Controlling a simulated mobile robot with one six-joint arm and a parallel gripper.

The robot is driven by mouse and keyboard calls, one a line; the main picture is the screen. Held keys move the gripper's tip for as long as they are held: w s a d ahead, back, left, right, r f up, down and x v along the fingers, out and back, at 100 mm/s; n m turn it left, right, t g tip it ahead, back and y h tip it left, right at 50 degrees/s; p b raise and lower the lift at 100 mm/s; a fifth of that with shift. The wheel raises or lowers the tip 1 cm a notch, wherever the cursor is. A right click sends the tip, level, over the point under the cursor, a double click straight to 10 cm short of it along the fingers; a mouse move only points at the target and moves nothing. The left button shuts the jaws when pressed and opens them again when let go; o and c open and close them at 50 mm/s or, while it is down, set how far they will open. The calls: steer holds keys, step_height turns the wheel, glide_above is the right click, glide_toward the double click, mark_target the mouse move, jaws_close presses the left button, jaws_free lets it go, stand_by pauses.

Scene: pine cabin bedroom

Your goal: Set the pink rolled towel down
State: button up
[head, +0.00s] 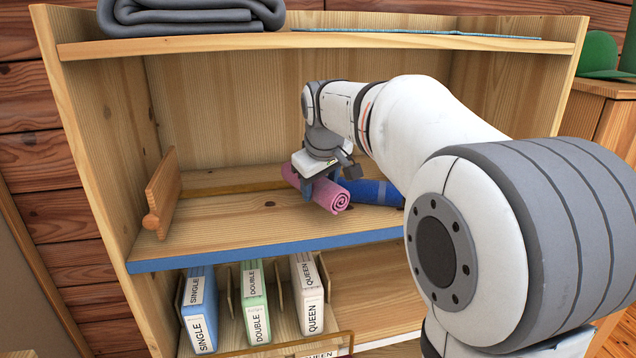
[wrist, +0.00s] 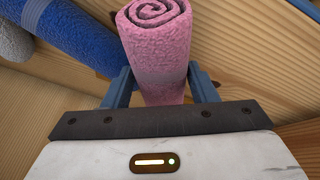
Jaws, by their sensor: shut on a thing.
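The pink rolled towel (head: 333,198) is over the blue-edged middle shelf (head: 225,222), its spiral end facing forward. My gripper (head: 322,188) is shut on it, one finger on each side. In the wrist view, the pink rolled towel (wrist: 160,50) stands between the two blue fingers of my gripper (wrist: 160,88). The towel looks very close to the shelf board; I cannot tell whether it touches it. Its rear part is partly hidden by my gripper in the head view.
A blue rolled towel (head: 372,191) lies just right of the pink one, partly behind my arm. A wooden divider (head: 162,192) stands at the shelf's left. The board between divider and pink towel is clear. Labelled bedding packs (head: 254,302) stand below. A folded grey blanket (head: 190,14) lies above.

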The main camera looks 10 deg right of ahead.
steer(key=o, duration=1)
steer(key=shift+r+p, duration=0.5)
steer(key=shift+v, duration=1.15)
steer(key=s+a+b, duration=0.1)
steer(key=s+b, duration=0.4)
steer(key=s, duration=0.7)
steer(key=s+f+m, duration=0.1)
steer(key=s+f, duration=0.3)
steer(key=f, duration=0.3)
steer(key=s+f+m+g, duration=0.1)
steer(key=s+f+m, duration=0.1)
steer(key=s+f, duration=0.3)
steer(key=s+f+m+g, duration=0.1)
steer(key=s+f+m, duration=0.1)
steer(key=s+f, duration=0.3)
steer(key=shift+s+d+f+y, duration=0.1)
steer(key=shift+d+f+y, duration=0.05)
steer(key=shift+f, duration=0.85)
steer(key=shift+s+d+f+y, duration=0.15)
steer(key=shift+f, duration=0.9)
